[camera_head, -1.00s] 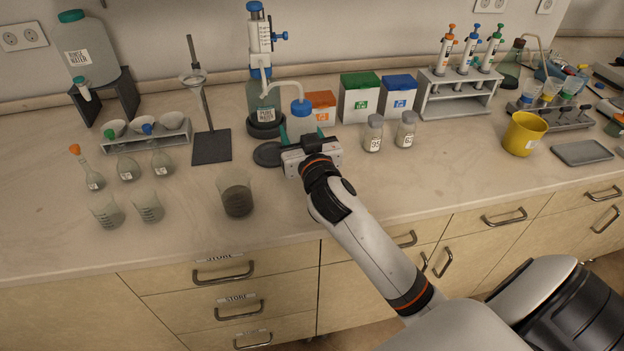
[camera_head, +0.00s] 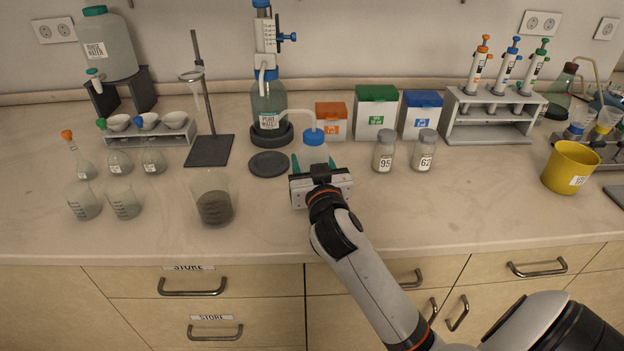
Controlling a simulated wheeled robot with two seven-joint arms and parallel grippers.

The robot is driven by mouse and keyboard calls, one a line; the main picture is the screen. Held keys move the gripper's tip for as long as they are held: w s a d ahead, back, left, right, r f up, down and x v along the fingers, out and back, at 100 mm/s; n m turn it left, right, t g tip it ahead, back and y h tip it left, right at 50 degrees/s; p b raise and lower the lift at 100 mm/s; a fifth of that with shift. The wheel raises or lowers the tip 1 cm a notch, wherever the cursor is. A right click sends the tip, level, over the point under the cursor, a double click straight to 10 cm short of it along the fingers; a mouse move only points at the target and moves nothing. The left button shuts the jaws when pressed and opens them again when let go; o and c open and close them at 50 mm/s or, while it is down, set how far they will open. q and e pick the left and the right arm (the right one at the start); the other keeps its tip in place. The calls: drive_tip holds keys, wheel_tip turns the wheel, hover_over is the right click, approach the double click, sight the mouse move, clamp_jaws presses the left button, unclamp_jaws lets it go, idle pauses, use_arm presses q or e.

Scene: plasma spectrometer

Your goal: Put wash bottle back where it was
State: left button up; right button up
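The wash bottle (camera_head: 314,153) has a blue cap, a translucent body and a thin bent spout pointing left. My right gripper (camera_head: 314,165) comes from the front with its green fingers on either side of the bottle and appears shut on it. The gripper body hides the bottle's lower part, so I cannot tell whether its base touches the bench. A round dark pad (camera_head: 268,164) lies bare just left of the gripper. My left gripper is not in view.
Behind stand the pure water dispenser (camera_head: 268,105) and orange (camera_head: 331,120), green (camera_head: 376,112) and blue (camera_head: 419,115) boxes. Jars 95 (camera_head: 384,152) and 62 (camera_head: 423,152) stand close on the right. A beaker (camera_head: 213,200) stands left. The bench front (camera_head: 270,235) is clear.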

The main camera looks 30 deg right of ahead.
wheel_tip(320, 180, down, 3)
drive_tip(key=shift+r, duration=0.15)
drive_tip(key=shift+f+b, duration=0.3)
drive_tip(key=shift+f, duration=0.2)
drive_tip(key=o, duration=0.6)
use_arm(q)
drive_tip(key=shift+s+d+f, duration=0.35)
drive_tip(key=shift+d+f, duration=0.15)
use_arm(e)
drive_tip(key=shift+o, duration=0.2)
